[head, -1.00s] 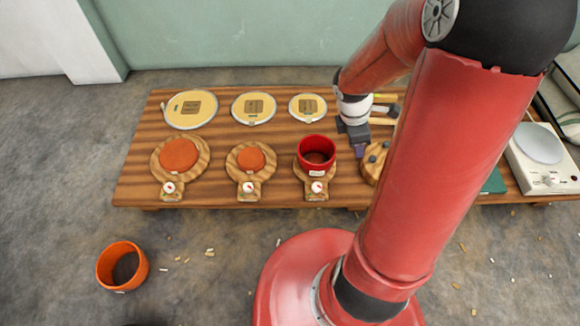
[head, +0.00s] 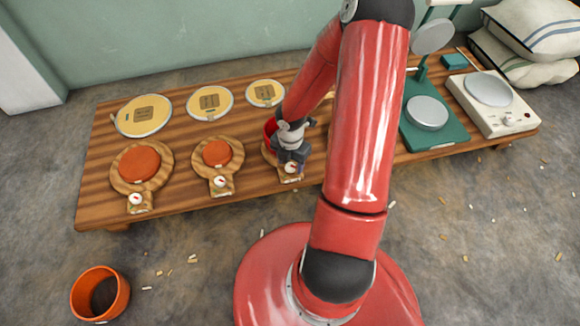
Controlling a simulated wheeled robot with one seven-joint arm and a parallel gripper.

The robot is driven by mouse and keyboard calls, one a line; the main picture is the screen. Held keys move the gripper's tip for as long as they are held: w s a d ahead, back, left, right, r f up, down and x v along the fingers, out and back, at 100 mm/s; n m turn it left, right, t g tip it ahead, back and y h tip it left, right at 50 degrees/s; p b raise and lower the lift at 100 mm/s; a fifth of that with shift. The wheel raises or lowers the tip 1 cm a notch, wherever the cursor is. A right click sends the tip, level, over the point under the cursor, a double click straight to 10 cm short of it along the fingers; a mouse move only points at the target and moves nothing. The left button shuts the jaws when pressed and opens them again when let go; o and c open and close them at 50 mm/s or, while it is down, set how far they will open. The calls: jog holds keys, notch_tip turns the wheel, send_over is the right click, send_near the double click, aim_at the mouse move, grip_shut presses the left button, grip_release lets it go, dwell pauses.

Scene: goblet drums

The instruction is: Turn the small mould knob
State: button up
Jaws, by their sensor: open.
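The smallest wooden paddle-shaped mould (head: 268,156) is the right one of a row of three on the table. My gripper (head: 291,158) is open and points down just behind and above the knob. I cannot tell whether the fingers touch it.
Two larger moulds with orange discs (head: 140,163) (head: 216,153) stand to the left, each with a white knob. Cream drumheads (head: 144,116) lie behind. A green scale stand (head: 428,128) and a white device (head: 495,105) are at right. An orange pot (head: 100,294) stands on the floor.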

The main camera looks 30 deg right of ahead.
jog(key=shift+f, duration=0.5)
jog(key=shift+c, duration=0.3)
jog(key=c, duration=0.9)
